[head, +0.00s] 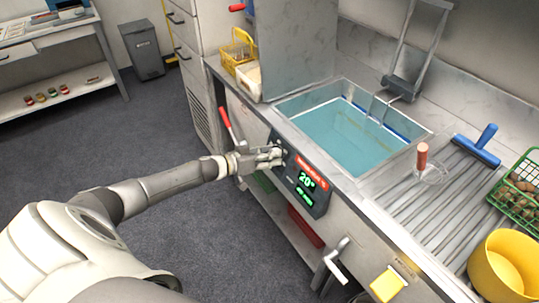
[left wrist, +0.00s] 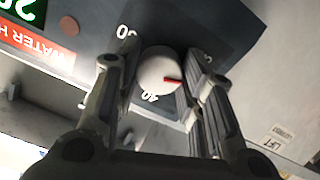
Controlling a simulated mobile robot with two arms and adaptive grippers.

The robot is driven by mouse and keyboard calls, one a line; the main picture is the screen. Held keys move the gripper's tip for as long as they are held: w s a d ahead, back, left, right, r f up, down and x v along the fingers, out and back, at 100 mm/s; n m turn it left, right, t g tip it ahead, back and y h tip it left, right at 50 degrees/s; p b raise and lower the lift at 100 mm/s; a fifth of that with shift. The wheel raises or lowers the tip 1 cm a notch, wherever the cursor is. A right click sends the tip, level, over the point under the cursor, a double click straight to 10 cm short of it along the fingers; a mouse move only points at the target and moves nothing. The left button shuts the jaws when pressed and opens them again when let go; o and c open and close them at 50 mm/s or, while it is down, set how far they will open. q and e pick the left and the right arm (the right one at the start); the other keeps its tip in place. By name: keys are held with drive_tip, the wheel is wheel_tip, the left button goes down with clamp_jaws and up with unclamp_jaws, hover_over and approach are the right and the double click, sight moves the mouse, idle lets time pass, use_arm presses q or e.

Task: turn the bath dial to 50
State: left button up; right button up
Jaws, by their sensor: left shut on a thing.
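The bath dial (left wrist: 158,72) is a round pale knob with a red pointer mark, on a dark panel. In the left wrist view the pointer faces right, towards one finger. A printed 40 shows just below the knob; another number at upper left is partly cut by a finger. My left gripper (left wrist: 157,85) is shut on the dial, one finger on each side. In the head view my left gripper (head: 280,156) reaches the left edge of the control panel (head: 308,186) and hides the dial. The green display (head: 306,180) reads 20°. My right gripper is out of view.
A water-filled basin (head: 425,135) is set in the counter above the panel. A red-handled lever (head: 225,118) stands left of my gripper, a metal tap (head: 337,262) to the right. A yellow bucket (head: 508,265) and a green basket (head: 515,205) are at far right.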

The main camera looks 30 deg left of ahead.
use_arm(q)
drive_tip(key=m+b, duration=0.5)
drive_tip(key=m, duration=2.5)
drive_tip(key=shift+r+y, duration=0.1)
drive_tip(key=shift+y, duration=0.2)
drive_tip(key=shift+m+b, duration=0.3)
drive_tip(key=o, duration=1)
drive_tip(key=shift+r, duration=0.1)
